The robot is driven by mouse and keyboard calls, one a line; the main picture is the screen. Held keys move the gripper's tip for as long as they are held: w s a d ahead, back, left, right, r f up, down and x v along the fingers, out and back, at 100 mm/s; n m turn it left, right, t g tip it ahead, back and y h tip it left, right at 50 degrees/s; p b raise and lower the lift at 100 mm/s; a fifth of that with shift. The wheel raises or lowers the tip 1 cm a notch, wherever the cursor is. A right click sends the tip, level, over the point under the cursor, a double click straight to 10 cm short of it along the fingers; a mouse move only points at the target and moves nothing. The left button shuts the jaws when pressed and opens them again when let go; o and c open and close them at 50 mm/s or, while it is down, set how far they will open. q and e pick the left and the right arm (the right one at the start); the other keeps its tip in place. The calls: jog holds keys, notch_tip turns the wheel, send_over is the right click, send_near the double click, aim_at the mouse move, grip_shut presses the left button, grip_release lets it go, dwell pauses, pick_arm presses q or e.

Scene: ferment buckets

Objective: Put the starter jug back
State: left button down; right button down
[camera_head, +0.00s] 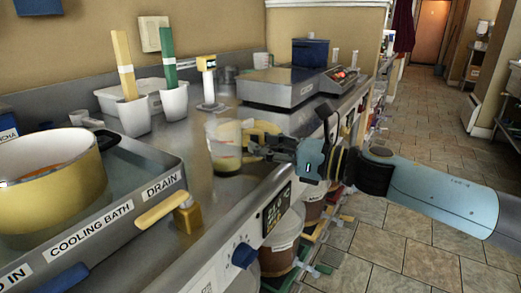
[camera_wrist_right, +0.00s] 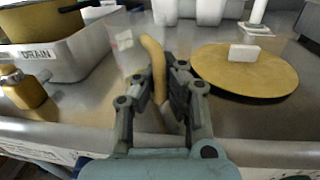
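The starter jug (camera_head: 224,148) is a translucent cup with yellowish contents and a red mark, at the middle of the steel counter in the head view. In the right wrist view the jug (camera_wrist_right: 124,52) is left of the fingers, and its tan curved handle (camera_wrist_right: 153,62) runs between them. My right gripper (camera_head: 268,148) comes from the right, beside the jug. In the wrist view its fingers (camera_wrist_right: 160,84) look closed on the handle. Whether the jug's base touches the counter is unclear. My left gripper is not in view.
A round tan board (camera_wrist_right: 238,74) with a white block lies right of the gripper. The cooling bath (camera_head: 150,190) with a gold pot (camera_head: 55,190) stands left, its yellow-handled drain valve (camera_head: 187,215) jutting out. Scales (camera_head: 277,88) and white cups (camera_head: 135,117) stand behind.

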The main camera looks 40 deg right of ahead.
jog(key=shift+f, duration=0.15)
jog(key=c, duration=1.5)
grip_release()
